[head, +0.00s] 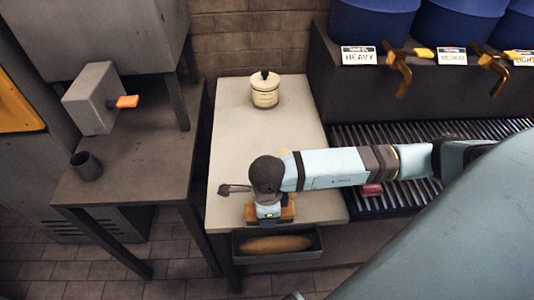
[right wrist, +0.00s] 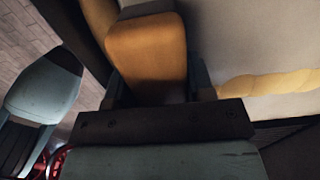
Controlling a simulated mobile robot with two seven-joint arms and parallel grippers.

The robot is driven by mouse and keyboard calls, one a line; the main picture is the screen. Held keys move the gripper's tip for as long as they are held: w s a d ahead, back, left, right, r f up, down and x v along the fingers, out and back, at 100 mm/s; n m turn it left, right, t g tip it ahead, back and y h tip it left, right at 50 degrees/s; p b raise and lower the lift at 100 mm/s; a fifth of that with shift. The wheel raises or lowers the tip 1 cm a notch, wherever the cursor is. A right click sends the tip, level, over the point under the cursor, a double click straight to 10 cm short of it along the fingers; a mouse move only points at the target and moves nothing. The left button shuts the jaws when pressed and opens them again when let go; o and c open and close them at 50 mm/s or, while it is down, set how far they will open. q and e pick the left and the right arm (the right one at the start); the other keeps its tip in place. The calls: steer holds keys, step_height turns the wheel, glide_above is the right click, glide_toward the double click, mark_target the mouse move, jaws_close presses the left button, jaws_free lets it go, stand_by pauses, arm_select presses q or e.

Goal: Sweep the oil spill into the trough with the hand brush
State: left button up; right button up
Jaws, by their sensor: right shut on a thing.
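My right gripper (head: 268,212) is low over the front part of the pale table (head: 235,125), pointing down. It is shut on an orange-brown block, which I take to be the hand brush (head: 288,212); its block fills the top middle of the right wrist view (right wrist: 147,50). A lumpy yellow strip, likely the oil spill (right wrist: 270,83), lies on the pale surface to its right; my arm hides most of it in the head view. The dark trough (head: 318,243) hangs at the table's front edge, just below the gripper, with a long brown shape inside.
A cream lidded pot (head: 265,92) stands at the table's back. A dark grate (head: 440,195) lies to the right, with a red thing (head: 372,190) on it, below blue tanks (head: 372,22) with brass taps. A dark cup (head: 86,165) stands on the left bench.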

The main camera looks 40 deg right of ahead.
steer(key=shift+r+p, duration=2.2)
steer(key=shift+r, duration=1.35)
